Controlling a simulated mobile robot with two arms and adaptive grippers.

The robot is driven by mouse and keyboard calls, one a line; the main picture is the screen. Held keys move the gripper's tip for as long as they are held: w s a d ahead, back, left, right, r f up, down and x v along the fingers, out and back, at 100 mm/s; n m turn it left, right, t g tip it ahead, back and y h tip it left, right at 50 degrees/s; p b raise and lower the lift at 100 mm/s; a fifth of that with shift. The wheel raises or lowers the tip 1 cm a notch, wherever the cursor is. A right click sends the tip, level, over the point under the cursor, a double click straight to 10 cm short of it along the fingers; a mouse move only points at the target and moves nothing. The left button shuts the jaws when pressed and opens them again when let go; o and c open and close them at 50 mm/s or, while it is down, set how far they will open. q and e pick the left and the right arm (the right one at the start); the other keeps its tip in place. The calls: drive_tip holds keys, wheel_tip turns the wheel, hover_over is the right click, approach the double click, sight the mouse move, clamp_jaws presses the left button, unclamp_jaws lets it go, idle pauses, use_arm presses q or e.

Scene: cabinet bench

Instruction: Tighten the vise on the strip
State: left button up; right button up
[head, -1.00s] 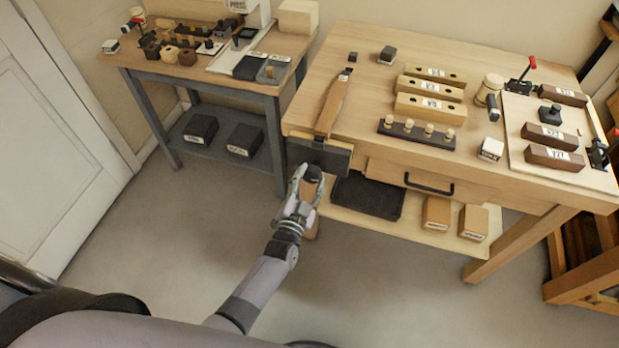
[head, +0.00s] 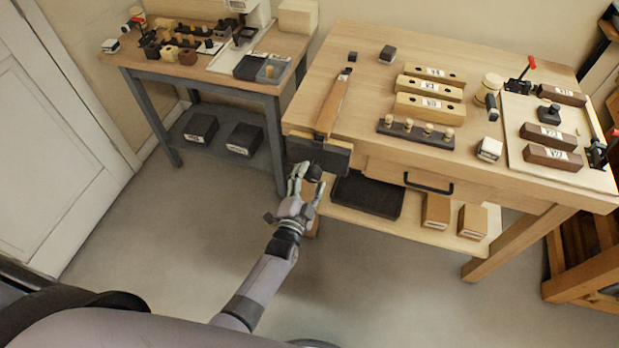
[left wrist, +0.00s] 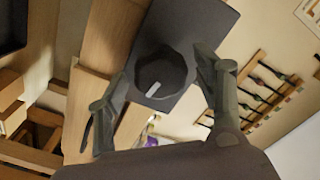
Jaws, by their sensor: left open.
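The vise (head: 327,153) is a dark jaw plate on the front left edge of the workbench. The wooden strip (head: 332,104) stands at the vise and leans back over the bench top. A dark round vise knob (head: 316,171) sits on the jaw's front; in the left wrist view the knob (left wrist: 163,80) is faceted, with a pale mark. My left gripper (head: 306,176) is open, its fingers on either side of the knob; it also shows in the left wrist view (left wrist: 166,82). I cannot tell whether the fingers touch the knob. My right gripper is not in view.
The workbench (head: 380,90) carries wooden blocks (head: 430,90), a pegged rack (head: 415,132) and a clamp board (head: 540,110) at the right. A drawer handle (head: 428,184) and dark tray (head: 368,195) lie right of my gripper. The floor at left is clear.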

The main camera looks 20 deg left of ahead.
use_arm(q)
drive_tip(key=shift+s+p, duration=0.55)
drive_tip(key=shift+s, duration=0.45)
drive_tip(key=s+p, duration=0.1)
drive_tip(key=s, duration=0.4)
drive_tip(key=shift+a+p, duration=0.15)
drive_tip(key=shift+p, duration=0.25)
